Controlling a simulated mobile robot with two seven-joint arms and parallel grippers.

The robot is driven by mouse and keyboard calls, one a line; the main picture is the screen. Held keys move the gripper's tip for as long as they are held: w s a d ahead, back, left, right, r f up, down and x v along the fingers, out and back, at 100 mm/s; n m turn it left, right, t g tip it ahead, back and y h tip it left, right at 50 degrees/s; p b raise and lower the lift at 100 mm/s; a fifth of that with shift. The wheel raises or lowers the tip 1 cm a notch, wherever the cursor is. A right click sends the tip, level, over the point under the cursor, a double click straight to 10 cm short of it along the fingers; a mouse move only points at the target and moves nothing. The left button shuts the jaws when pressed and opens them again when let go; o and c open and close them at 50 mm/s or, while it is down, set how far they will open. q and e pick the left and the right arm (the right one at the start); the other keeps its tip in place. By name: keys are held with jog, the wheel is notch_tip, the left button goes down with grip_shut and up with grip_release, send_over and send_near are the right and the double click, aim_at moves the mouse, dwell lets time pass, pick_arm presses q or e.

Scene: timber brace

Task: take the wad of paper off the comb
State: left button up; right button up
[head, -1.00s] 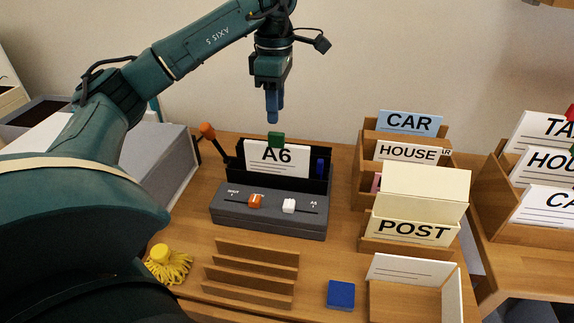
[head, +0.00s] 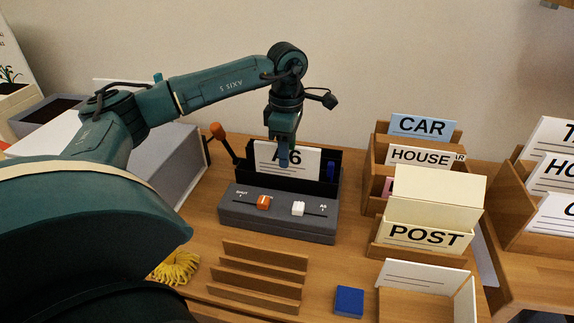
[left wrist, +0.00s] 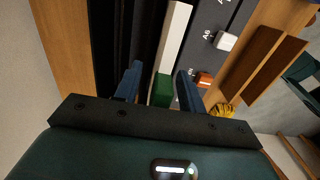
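My left gripper (head: 284,160) points down at the top of the wad. In the left wrist view, its blue fingers (left wrist: 158,84) are open on either side of the green block, with small gaps. In the head view the gripper hides the block. I cannot make out the comb itself. My right gripper is not in view.
The machine has an orange slider (head: 264,202), a white slider (head: 298,208) and an orange-tipped lever (head: 218,131) at its left. Wooden slats (head: 262,272) and a blue block (head: 348,301) lie in front. A card rack (head: 378,165) stands to the right.

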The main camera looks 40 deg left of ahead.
pick_arm(q)
jog(key=shift+c, duration=0.2)
grip_shut()
dwell(0.3)
